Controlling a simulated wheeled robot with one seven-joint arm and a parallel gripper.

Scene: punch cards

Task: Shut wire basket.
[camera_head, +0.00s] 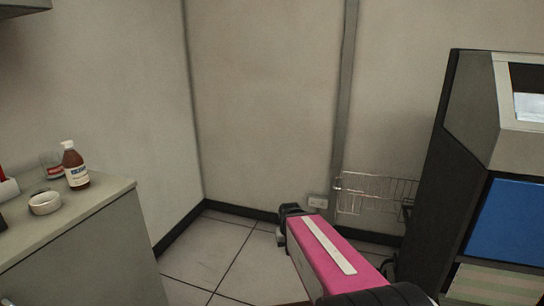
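The wire basket (375,191) is a thin metal wire frame low at the back. It juts out to the left from beside the dark machine at the right. Its lower part is partly hidden, and I cannot tell how far open it stands. My arm, a pink link with a white strip, reaches in from the bottom right. Its dark end, my gripper (287,223), is left of the basket in the picture and appears apart from it. The fingers are too small and dark to tell whether they are open or shut.
The tall machine (455,180) with a blue panel (510,227) stands at the right. A counter (95,215) at the left holds a brown bottle (74,166) and a tape roll (44,203). Tiled floor (215,255) is clear between.

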